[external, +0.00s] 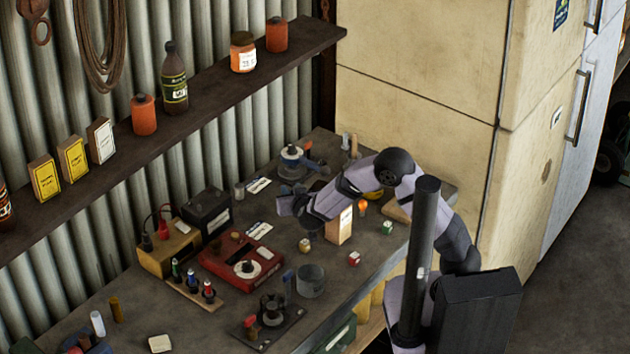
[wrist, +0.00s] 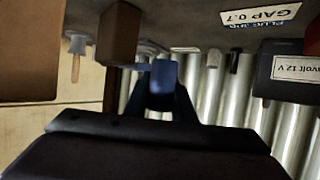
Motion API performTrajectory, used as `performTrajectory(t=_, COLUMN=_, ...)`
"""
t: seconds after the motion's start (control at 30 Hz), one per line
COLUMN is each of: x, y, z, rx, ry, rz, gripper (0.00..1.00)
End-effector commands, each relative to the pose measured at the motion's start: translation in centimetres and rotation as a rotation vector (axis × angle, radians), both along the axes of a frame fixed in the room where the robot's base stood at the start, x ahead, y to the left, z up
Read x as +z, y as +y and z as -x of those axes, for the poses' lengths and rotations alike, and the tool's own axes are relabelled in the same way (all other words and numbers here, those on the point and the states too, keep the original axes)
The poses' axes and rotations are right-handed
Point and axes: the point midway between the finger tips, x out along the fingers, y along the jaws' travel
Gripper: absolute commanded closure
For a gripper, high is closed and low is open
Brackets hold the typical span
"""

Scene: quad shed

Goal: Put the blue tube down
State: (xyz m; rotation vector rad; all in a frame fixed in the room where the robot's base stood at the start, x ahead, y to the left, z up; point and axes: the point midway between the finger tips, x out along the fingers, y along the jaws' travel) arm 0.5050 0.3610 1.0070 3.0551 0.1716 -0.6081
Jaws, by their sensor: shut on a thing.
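The blue tube (wrist: 164,75) shows in the middle of the wrist view, between the dark fingers of my gripper (wrist: 166,95). My gripper is shut on it. The bench surface lies along the top of that view, and the tube appears clear of it. In the external view my gripper (external: 284,206) is over the middle of the bench (external: 374,262), to the left of a pale wooden block. I cannot make out the tube there.
The wooden block (external: 340,226) stands close to my gripper. A red device (external: 240,262), a black battery (external: 207,213) and a clear jar (external: 310,281) are nearby. Small dice-like cubes (external: 354,258) lie toward the front edge.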

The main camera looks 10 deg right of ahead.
Motion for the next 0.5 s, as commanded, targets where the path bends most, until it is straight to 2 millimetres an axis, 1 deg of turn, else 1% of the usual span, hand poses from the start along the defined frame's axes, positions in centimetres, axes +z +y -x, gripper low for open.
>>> performTrajectory(t=0.03, x=-1.0, y=0.0, z=0.0, rx=0.001, ry=0.002, rz=0.005, gripper=0.98)
performTrajectory(t=0.1, x=-1.9, y=0.0, z=0.0, rx=0.001, ry=0.002, rz=0.004, gripper=0.98)
performTrajectory(t=0.2, x=-2.8, y=0.0, z=0.0, rx=0.001, ry=0.000, rz=0.002, gripper=0.98)
performTrajectory(t=0.43, x=-3.3, y=0.1, z=0.0, rx=0.001, ry=-0.001, rz=0.000, gripper=0.98)
performTrajectory(t=0.5, x=-3.8, y=0.1, z=0.0, rx=0.002, ry=0.001, rz=0.002, gripper=0.98)
